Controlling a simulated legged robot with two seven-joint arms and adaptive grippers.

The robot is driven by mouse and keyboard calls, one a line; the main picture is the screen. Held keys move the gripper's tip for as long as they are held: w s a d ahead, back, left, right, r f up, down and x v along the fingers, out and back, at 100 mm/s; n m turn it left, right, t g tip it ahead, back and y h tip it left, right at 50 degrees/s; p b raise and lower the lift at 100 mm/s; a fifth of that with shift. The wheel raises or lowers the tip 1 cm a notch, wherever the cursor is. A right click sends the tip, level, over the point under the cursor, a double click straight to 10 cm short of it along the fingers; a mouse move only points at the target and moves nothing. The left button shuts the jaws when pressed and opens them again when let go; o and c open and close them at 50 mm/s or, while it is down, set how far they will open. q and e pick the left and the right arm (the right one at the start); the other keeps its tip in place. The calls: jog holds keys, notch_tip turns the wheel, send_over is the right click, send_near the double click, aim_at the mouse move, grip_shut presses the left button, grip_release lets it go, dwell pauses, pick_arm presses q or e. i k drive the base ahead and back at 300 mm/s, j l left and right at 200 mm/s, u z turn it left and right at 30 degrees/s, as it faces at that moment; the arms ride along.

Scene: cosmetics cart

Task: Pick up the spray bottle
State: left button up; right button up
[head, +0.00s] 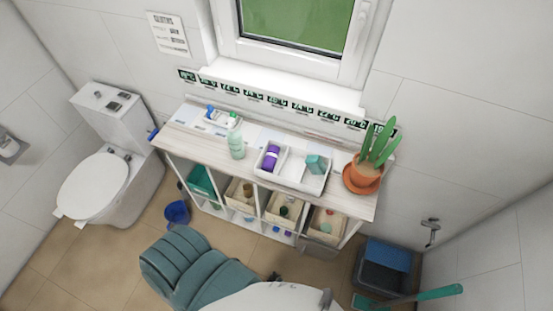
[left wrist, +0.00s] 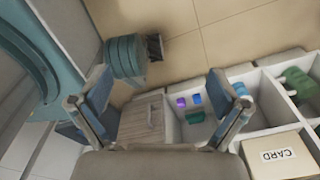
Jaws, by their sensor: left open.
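A pale green bottle (head: 236,145) stands upright on the wooden top of the low shelf unit, left of its middle. Its top is too small to tell whether it has a spray head. A blue-topped bottle (head: 210,111) and a white bottle with a green cap (head: 232,120) stand in a tray behind it, to its left. My left gripper (left wrist: 158,85) is open and empty in the left wrist view, with its two fingers wide apart above the floor and cubbies. I cannot make out my right gripper in either view.
A potted plant (head: 364,172) stands at the right end. A toilet (head: 95,188) is at the left.

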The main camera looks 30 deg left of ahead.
aim_at(234, 135)
jog(key=j+u, duration=0.1)
jog(key=u, duration=1.55)
